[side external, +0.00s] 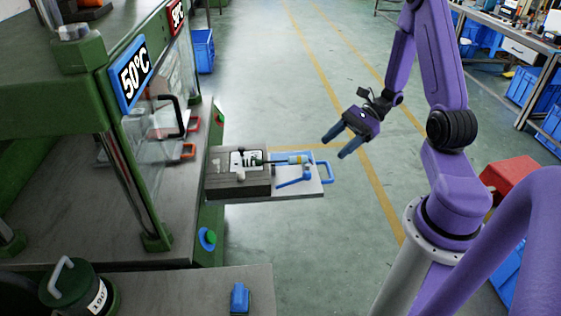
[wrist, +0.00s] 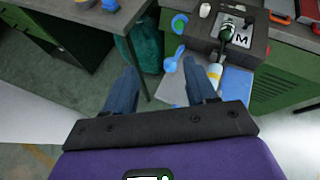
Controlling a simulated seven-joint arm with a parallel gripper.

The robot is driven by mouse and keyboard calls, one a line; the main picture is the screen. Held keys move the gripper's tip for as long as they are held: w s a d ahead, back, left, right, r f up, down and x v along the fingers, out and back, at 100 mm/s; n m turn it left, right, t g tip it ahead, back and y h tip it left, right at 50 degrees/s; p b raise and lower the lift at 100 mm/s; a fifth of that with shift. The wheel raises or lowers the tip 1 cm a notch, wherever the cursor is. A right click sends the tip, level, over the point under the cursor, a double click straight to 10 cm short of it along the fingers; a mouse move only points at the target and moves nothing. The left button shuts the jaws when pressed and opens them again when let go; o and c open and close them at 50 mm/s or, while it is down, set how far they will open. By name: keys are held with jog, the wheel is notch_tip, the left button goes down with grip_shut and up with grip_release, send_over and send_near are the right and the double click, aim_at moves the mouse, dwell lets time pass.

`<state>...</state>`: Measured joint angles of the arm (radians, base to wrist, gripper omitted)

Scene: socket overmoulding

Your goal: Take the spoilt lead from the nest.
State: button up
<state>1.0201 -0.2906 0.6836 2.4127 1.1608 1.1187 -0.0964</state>
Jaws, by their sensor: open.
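The nest is a dark block (side external: 238,182) with a pale plate on top, on a pulled-out shelf at the press. The lead lies in it: its dark end sits on the plate, and its pale yellow and blue sleeve (side external: 298,159) sticks out to the right over the shelf. In the wrist view the nest (wrist: 200,30) is at upper right, and the lead (wrist: 227,36) runs down from it towards my right finger. My gripper (side external: 334,147) is open and empty, in the air right of and above the shelf. Its fingers also show in the wrist view (wrist: 160,65).
A blue forked tool (side external: 293,181) lies on the shelf beside the lead. The shelf has a blue handle (side external: 326,172) at its outer end. The green press with a clear guard (side external: 160,140) stands left. A blue piece (side external: 239,298) lies on the front bench.

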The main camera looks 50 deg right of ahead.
jog(key=d+f+m+t+h, duration=0.25)
jog(key=d+m+t, duration=0.25)
jog(key=d+m, duration=0.25)
send_near(294, 157)
jog(key=shift+n, duration=0.35)
jog(key=x, duration=0.5)
jog(key=shift+s, duration=0.15)
jog(key=shift+x, duration=2.7)
jog(key=shift+d+f, duration=0.1)
jog(key=shift+d, duration=0.1)
jog(key=shift+c, duration=0.4)
grip_shut()
